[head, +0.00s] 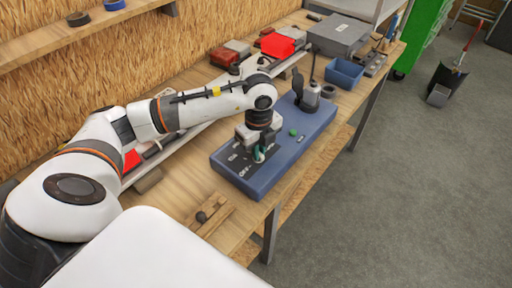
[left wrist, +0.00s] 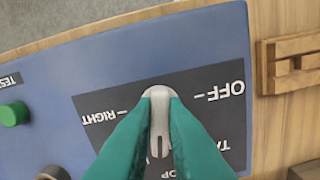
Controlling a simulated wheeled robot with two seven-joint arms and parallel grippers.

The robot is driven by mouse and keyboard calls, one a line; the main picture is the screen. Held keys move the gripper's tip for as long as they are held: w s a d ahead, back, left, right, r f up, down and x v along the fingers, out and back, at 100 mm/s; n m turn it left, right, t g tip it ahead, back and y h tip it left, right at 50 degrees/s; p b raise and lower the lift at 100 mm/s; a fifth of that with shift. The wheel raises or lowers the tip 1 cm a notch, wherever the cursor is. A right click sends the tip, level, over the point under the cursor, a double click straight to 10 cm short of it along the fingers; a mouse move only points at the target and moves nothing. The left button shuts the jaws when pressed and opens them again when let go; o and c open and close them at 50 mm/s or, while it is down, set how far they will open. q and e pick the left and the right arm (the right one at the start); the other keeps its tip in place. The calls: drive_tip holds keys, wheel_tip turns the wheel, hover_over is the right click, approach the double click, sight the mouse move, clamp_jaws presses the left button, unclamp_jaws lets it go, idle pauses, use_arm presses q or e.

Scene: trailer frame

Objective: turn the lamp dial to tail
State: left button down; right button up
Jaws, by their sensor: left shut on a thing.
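The blue control box (head: 227,160) lies on the workbench, and its top also shows in the left wrist view (left wrist: 205,40). On it is a black label plate (left wrist: 100,100) with OFF at the right, RIGHT at the left, and words partly hidden by the fingers, one starting with TA. The grey lamp dial (left wrist: 159,94) stands on this plate, its rounded end between OFF and RIGHT; I cannot tell which mark it points to. My left gripper (head: 259,154) reaches down from above, its green fingers shut on the dial. My right gripper is not in view.
A green button (head: 293,132) marked TEST and a grey-black fitting (head: 311,96) are on the box. A wooden block (head: 208,215) lies in front of it. A blue bin (head: 344,73) and a grey case (head: 340,35) stand farther back. Red lamps lie along the wall side.

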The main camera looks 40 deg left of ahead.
use_arm(q)
drive_tip(key=n+p, duration=0.1)
drive_tip(key=n, duration=0.2)
drive_tip(key=shift+r, duration=0.15)
drive_tip(key=shift+n, duration=1.1)
drive_tip(key=n+p, duration=0.1)
drive_tip(key=n, duration=0.2)
drive_tip(key=shift+p, duration=0.4)
drive_tip(key=shift+n+p, duration=0.3)
drive_tip(key=shift+n, duration=0.8)
